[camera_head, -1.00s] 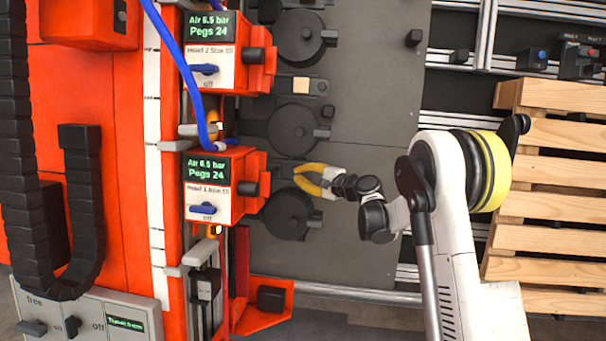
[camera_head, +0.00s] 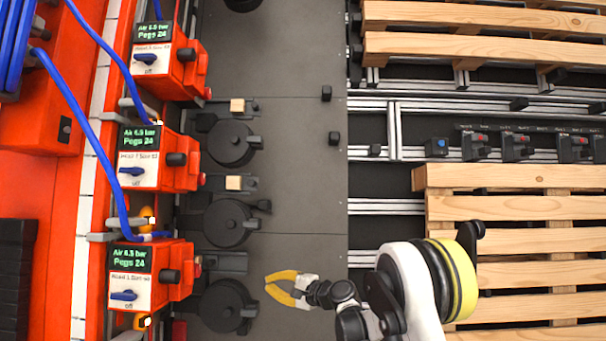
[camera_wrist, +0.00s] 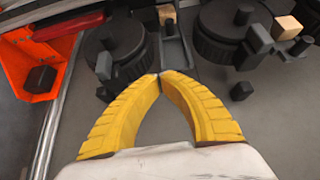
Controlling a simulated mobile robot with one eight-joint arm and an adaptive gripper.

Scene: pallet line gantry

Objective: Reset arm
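My gripper (camera_head: 267,283) has two yellow fingers and is low in the middle of the head view. It is above the dark plate, right of the lowest black round disc (camera_head: 226,307). In the wrist view my gripper (camera_wrist: 160,76) has its fingertips together, with nothing visible between them. The fingers bow apart behind the tips, leaving an empty gap. Black round fixtures (camera_wrist: 228,32) lie beyond the tips. My white arm with a yellow band reaches in from the lower right of the head view, and its lower links are cut off by the frame edge.
Orange units with green displays (camera_head: 142,257) and blue hoses stand along the left. Wooden blocks (camera_head: 234,183) sit on holders beside the discs. Wooden pallets (camera_head: 520,245) lie at the right, with switch boxes (camera_head: 517,146) on a rail between them. The plate's middle (camera_head: 290,160) is bare.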

